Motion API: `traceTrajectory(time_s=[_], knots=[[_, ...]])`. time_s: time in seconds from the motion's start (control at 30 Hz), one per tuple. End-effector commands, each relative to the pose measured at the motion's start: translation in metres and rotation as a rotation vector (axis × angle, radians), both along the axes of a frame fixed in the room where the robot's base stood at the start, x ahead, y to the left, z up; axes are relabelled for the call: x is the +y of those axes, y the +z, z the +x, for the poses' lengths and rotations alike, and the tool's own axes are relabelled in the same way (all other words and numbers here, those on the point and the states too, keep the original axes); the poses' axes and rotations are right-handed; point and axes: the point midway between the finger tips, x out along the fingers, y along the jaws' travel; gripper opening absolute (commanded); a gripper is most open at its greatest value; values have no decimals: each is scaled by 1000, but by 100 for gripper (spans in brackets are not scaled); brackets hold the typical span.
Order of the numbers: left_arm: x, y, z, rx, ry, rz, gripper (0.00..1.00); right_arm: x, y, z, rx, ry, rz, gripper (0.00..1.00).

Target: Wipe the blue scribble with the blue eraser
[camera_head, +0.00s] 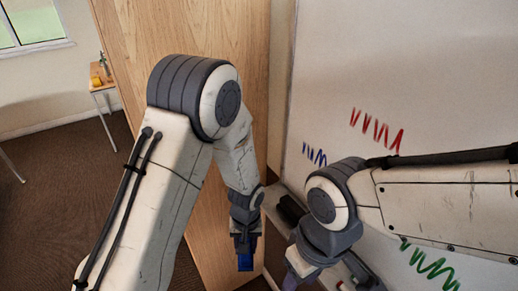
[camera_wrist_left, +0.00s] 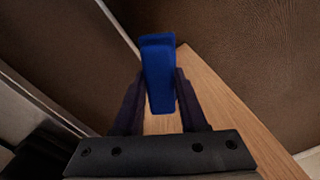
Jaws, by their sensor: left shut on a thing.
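The blue scribble (camera_head: 314,154) is a short zigzag low on the left part of the whiteboard, just left of my right arm. My left gripper (camera_head: 245,240) is shut on the blue eraser (camera_head: 245,261), which hangs below it in front of the wooden panel, left of the board and lower than the scribble. In the left wrist view the eraser (camera_wrist_left: 158,72) sits upright between both dark fingers. My right gripper (camera_head: 300,272) is low by the board's ledge, partly cut off by the frame's bottom, and its fingers do not show clearly.
The whiteboard (camera_head: 450,75) also bears a red scribble (camera_head: 376,130) and a green scribble (camera_head: 430,265). A dark object (camera_head: 291,209) lies on the ledge below the board. A wooden panel (camera_head: 190,30) stands left of the board. A small table (camera_head: 103,84) is far left.

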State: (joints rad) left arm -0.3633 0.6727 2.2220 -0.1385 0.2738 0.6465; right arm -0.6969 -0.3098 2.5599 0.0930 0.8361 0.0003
Motion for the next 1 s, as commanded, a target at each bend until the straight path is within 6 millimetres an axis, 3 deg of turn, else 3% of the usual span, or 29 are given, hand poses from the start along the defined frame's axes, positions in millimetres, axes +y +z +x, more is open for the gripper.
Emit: traceTrajectory(time_s=[0.27, 0.4, 0.57, 0.77, 1.0], knots=[[5, 10, -38, 47, 390, 120, 0, 0, 10, 0, 0, 0, 0, 50], [-6, 25, -65, 148, 782, 233, 0, 0, 18, 0, 0, 0, 0, 50], [-28, 47, -82, 364, 1256, 340, 0, 0, 26, 0, 0, 0, 0, 50], [-60, 85, -77, 765, 1785, 373, 0, 0, 35, 0, 0, 0, 0, 50], [-87, 138, -35, 1365, 2250, 167, 0, 0, 47, 0, 0, 0, 0, 50]])
